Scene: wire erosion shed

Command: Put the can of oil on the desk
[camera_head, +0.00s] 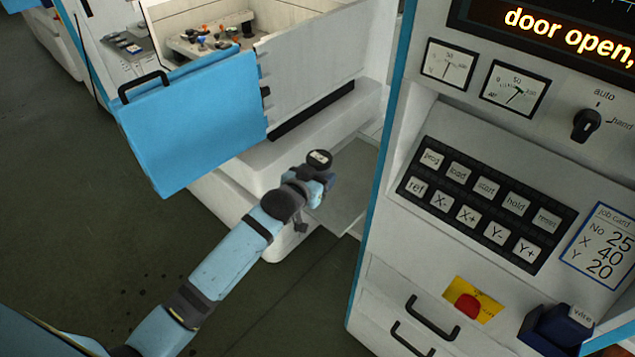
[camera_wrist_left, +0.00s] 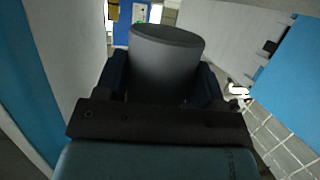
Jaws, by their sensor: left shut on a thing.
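My left gripper (camera_head: 322,178) is shut on a dark grey round can (camera_head: 319,158), which has a small pale patch on its end. In the left wrist view the can (camera_wrist_left: 166,62) is a plain grey cylinder between the two dark blue fingers of my left gripper (camera_wrist_left: 160,85). No oil marking on it can be read. The arm reaches between the white machine and the control cabinet, above a flat grey surface (camera_head: 347,190). I cannot tell whether that surface is the desk. My right gripper is not in view.
The control cabinet (camera_head: 480,120) with keys, dials and drawer handles stands close on the right. The machine's blue door (camera_head: 190,120) stands open at the left, beside its white bed (camera_head: 270,160). Dark floor (camera_head: 80,200) is clear at the lower left.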

